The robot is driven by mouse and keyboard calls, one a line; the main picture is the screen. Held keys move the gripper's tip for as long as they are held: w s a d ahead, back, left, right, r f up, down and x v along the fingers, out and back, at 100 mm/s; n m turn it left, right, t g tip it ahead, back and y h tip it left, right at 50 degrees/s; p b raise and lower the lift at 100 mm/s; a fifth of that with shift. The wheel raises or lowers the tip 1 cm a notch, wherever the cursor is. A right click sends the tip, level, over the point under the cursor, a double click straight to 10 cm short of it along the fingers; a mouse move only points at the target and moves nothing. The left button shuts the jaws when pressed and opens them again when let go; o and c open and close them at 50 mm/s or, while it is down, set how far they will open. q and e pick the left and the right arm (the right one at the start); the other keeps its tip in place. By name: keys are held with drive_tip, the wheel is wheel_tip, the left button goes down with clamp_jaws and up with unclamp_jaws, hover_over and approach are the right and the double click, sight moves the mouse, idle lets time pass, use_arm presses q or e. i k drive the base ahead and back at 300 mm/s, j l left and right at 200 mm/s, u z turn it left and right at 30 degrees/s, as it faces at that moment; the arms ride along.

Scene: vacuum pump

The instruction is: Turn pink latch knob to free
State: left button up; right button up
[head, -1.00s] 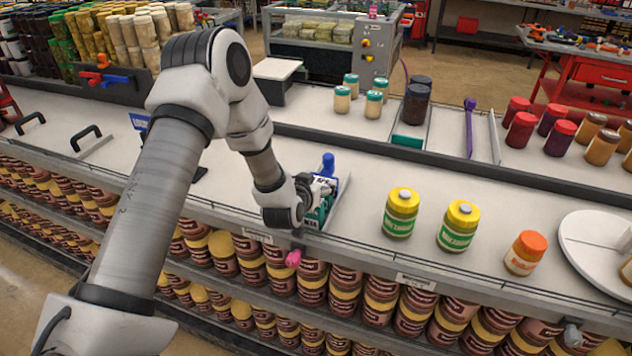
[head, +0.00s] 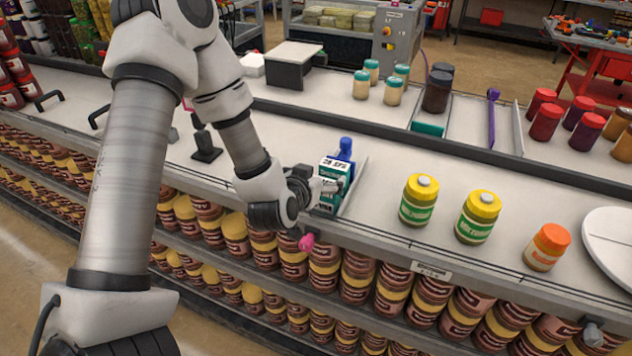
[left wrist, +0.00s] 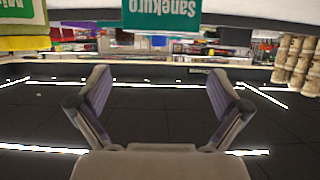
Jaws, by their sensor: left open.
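The pink latch knob (head: 306,242) sticks out from the front edge of the counter, just below the rim and above the stacked jars. My left gripper (head: 328,186) is above the counter edge, close to a teal-and-white carton (head: 331,172). It is up and slightly right of the knob in the picture, apart from it. In the left wrist view my left gripper (left wrist: 157,90) has its two fingers spread with nothing between them. The teal carton (left wrist: 161,15) shows upside down at the top there. The knob is not seen in that view. My right gripper is out of view.
A blue-capped bottle (head: 346,149) stands behind the carton. Two yellow-lidded jars (head: 418,200) and an orange-lidded jar (head: 547,247) stand to the right on the counter (head: 390,165). Brown-labelled jars (head: 358,283) fill the shelf below. A grey knob (head: 592,334) sits at lower right.

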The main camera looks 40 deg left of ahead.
sight(305, 244)
drive_tip(key=u, duration=1.15)
